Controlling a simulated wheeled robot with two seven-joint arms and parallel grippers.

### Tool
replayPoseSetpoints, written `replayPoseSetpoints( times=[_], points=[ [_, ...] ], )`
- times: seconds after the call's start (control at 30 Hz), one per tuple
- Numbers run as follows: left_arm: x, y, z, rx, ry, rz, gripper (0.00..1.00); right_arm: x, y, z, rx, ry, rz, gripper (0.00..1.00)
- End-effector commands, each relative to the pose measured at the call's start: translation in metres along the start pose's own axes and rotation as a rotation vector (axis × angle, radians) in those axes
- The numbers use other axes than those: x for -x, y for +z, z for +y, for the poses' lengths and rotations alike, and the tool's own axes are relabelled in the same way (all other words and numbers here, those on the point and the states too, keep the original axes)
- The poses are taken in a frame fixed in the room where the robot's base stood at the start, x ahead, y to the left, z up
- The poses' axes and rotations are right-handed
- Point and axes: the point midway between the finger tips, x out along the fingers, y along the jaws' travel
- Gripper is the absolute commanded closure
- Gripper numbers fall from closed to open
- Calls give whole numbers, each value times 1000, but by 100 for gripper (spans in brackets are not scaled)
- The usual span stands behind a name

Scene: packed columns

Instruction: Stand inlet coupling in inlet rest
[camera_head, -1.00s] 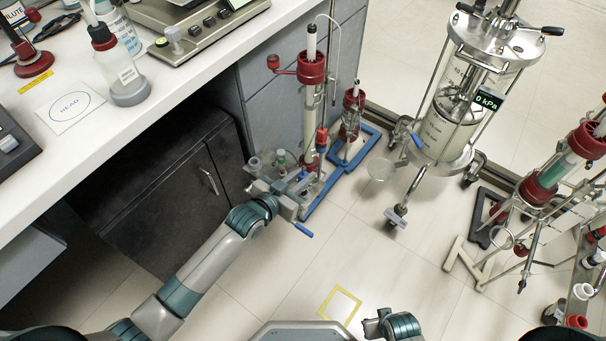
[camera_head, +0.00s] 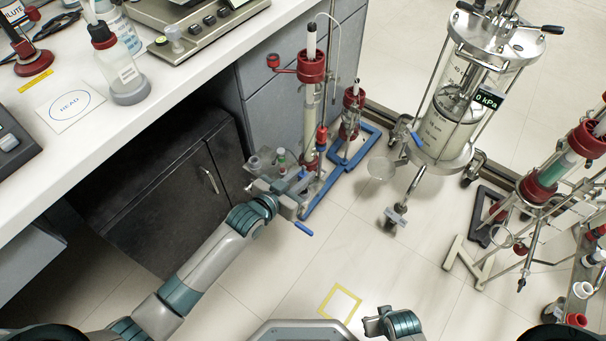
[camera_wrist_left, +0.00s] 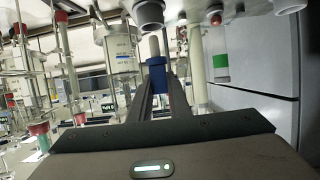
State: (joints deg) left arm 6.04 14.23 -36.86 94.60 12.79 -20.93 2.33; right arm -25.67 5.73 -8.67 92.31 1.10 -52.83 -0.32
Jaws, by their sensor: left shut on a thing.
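My left gripper (camera_head: 290,193) reaches in low beside the column stand under the bench. In the left wrist view its dark fingers (camera_wrist_left: 158,98) are shut on a blue collar with a pale grey stem, which looks like the inlet coupling (camera_wrist_left: 157,72). The coupling stands about upright in that view, just below a grey round fitting (camera_wrist_left: 148,14). In the head view the coupling is small and hard to make out among the stand's parts. I cannot tell which part is the inlet rest. A grey piece of my right gripper (camera_head: 374,326) shows at the bottom; its fingers are hidden.
A red-capped glass column (camera_head: 310,105) rises from the blue-framed stand, close to my left gripper. A small shelf with vials (camera_head: 281,157) sits beside it. A dark cabinet (camera_head: 170,180) and the bench edge lie left. A steel vessel (camera_head: 450,130) stands right.

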Motion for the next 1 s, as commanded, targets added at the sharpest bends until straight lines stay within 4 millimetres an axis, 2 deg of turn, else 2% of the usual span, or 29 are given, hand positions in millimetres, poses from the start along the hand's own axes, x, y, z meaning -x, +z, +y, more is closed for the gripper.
replayPoseSetpoints(
  times=[1.0],
  points=[
    [0, -1, 0, 0, 0, 0, 100, 8, -4, 1, -1, 1, 3, 69]
  ],
)
